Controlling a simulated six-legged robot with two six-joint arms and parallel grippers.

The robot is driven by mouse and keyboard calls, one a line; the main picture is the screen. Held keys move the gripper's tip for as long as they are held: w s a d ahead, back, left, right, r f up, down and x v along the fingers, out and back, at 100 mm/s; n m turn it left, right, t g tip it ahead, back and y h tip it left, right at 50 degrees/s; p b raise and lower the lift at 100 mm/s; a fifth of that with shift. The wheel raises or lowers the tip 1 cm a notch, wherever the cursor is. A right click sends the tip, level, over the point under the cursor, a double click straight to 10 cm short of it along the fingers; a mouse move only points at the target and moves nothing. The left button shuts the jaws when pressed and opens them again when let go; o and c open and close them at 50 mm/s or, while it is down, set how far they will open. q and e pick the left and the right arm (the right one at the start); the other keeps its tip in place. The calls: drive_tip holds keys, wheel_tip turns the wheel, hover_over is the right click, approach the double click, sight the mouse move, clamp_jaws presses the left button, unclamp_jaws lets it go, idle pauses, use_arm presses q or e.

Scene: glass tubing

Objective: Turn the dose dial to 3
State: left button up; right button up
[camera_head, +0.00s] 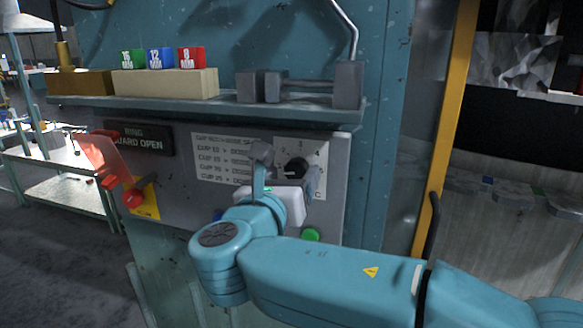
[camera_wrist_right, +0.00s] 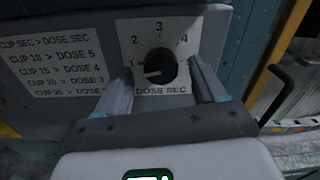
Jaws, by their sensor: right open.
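The dose dial is a round black knob (camera_wrist_right: 160,66) on a white plate (camera_wrist_right: 163,91) marked with numbers, 3 at the top. A pale line on the knob points left, towards a red mark near the 1. The dial (camera_head: 296,168) also shows in the head view, partly hidden by my right gripper. My right gripper (camera_head: 286,170) is open in front of the panel. In the right wrist view its fingers stand to the left and right of the knob, apart from it; I cannot tell how deep they reach. My left gripper is not in view.
A label (camera_head: 222,160) pairs cup times with dose numbers. A green button (camera_head: 311,235) sits below the dial; a red knob (camera_head: 133,198) is at the panel's left. A shelf (camera_head: 225,112) above carries green, blue and red blocks. A yellow post (camera_head: 447,130) stands right.

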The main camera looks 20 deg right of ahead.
drive_tip(key=shift+w+d, duration=0.5)
drive_tip(key=shift+a, duration=0.15)
drive_tip(key=c, duration=1.1)
drive_tip(key=shift+o, duration=0.2)
